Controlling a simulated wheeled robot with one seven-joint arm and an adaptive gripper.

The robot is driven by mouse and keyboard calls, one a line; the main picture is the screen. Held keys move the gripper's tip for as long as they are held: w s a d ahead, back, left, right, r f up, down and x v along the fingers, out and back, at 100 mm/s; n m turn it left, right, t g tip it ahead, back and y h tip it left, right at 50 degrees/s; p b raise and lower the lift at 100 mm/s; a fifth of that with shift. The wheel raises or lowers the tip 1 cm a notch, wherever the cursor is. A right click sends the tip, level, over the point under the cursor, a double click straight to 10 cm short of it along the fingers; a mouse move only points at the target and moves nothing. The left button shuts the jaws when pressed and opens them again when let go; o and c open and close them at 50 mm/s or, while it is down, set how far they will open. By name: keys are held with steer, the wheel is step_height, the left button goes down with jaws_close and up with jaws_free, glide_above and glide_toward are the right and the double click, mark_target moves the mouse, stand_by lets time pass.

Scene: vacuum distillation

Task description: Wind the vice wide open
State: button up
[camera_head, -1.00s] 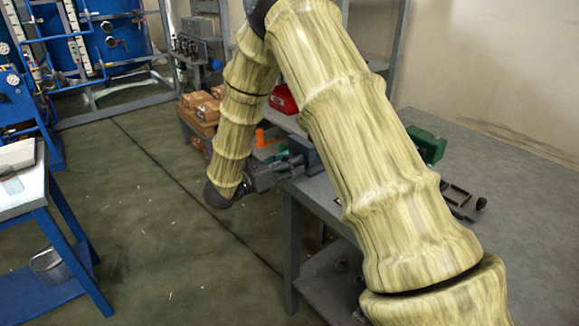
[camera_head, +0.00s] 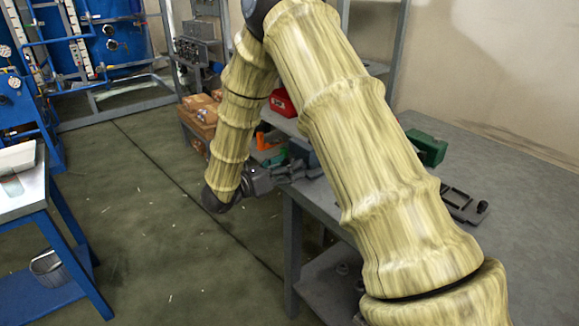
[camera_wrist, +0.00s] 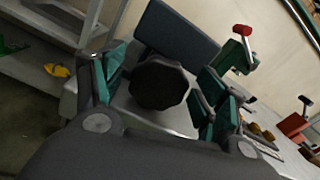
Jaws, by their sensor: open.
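A dark blue-grey block (camera_wrist: 178,32), apparently the vice body, stands at the table edge in the wrist view. A black many-sided knob (camera_wrist: 160,84) faces me in front of it. My gripper (camera_wrist: 163,68) is open, one green-padded finger on each side of the knob. A gap shows at the left finger; whether either pad touches the knob I cannot tell. In the head view my gripper (camera_head: 293,170) is at the table's left edge, beside the partly hidden blue-grey block (camera_head: 303,151). The vice's jaw gap is hidden.
The grey workbench (camera_head: 500,160) extends right, bearing a green device (camera_head: 427,147) and a black frame (camera_head: 464,205). The green device has a red-tipped handle (camera_wrist: 243,30) in the wrist view. Shelves stand behind. The floor (camera_head: 170,225) left of the bench is open.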

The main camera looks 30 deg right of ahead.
steer(key=a, duration=1.1)
steer(key=shift+s+a, duration=0.15)
steer(key=shift+s, duration=0.25)
steer(key=d+r+m+y, duration=0.3)
steer(key=d+r+y, duration=0.6)
steer(key=y, duration=0.4)
steer(key=shift+g+y, duration=0.3)
steer(key=shift+g, duration=0.1)
steer(key=x, duration=0.9)
steer(key=shift+w+a+f, duration=0.15)
steer(key=shift+w+a, duration=0.05)
steer(key=shift+a, duration=0.25)
steer(key=c, duration=1)
steer(key=shift+r+g+p, duration=0.25)
steer(key=shift+g+p, duration=0.25)
steer(key=shift+p, duration=0.65)
